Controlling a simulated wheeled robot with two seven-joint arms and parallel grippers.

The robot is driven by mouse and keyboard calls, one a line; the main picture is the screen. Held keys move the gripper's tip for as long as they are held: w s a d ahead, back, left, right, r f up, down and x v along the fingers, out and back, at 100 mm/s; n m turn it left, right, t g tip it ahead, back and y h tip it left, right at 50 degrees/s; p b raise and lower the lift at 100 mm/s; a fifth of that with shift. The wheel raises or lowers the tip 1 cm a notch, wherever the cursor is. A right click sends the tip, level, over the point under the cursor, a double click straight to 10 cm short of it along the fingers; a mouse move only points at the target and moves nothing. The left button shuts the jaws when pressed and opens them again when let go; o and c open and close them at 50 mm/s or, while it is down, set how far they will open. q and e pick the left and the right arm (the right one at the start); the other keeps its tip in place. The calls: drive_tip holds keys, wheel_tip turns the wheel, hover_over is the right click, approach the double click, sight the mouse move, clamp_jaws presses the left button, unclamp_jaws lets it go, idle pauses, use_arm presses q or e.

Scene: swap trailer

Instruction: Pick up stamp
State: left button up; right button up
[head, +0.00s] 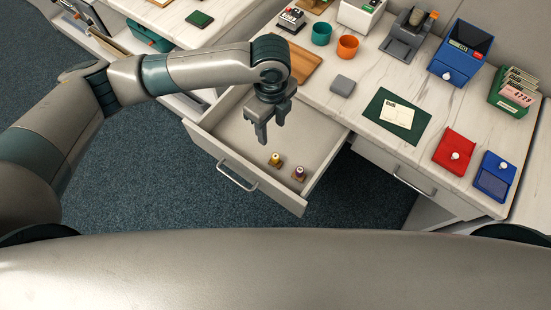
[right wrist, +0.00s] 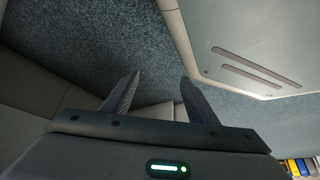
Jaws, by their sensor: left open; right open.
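Two small stamps stand in the open drawer (head: 232,124), near its front right corner. One stamp (head: 275,160) has a yellowish handle; the other stamp (head: 299,174) has a purple and white top. My left gripper (head: 272,133) is open and empty, pointing down above the drawer, behind and left of the stamps and apart from them. My right gripper (right wrist: 158,90) shows only in the right wrist view; it is open with nothing between its fingers, above the floor. No stamp shows in that view.
The marble counter (head: 380,80) behind the drawer holds a green mat (head: 396,115) with a card, a grey block (head: 342,85), orange (head: 347,46) and teal (head: 321,33) cups, a red box (head: 454,151) and blue boxes (head: 495,177). Drawer walls surround the stamps.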

sight(276, 156)
use_arm(q)
wheel_tip(276, 156, down, 11)
drive_tip(key=shift+s+f+p, duration=0.1)
drive_tip(key=shift+s+p, duration=0.05)
drive_tip(key=shift+p, duration=0.65)
drive_tip(key=shift+f, duration=0.25)
drive_tip(key=shift+s+d+f, duration=0.1)
drive_tip(key=shift+d+f, duration=0.05)
drive_tip(key=shift+f, duration=0.1)
drive_tip(key=shift+s+d+f+p, duration=0.1)
drive_tip(key=shift+s+f+p, duration=0.05)
drive_tip(key=shift+f+p, duration=0.2)
drive_tip(key=f, duration=0.4)
drive_tip(key=shift+s+d+p, duration=0.3)
drive_tip(key=c, duration=0.3)
clamp_jaws()
use_arm(e)
drive_tip(key=s+d+f+g+h, duration=0.1)
drive_tip(key=s+d, duration=0.3)
drive_tip(key=s, duration=0.5)
drive_tip(key=shift+s+f+g, duration=0.15)
drive_tip(key=shift+f+g, duration=0.35)
drive_tip(key=shift+g, duration=0.3)
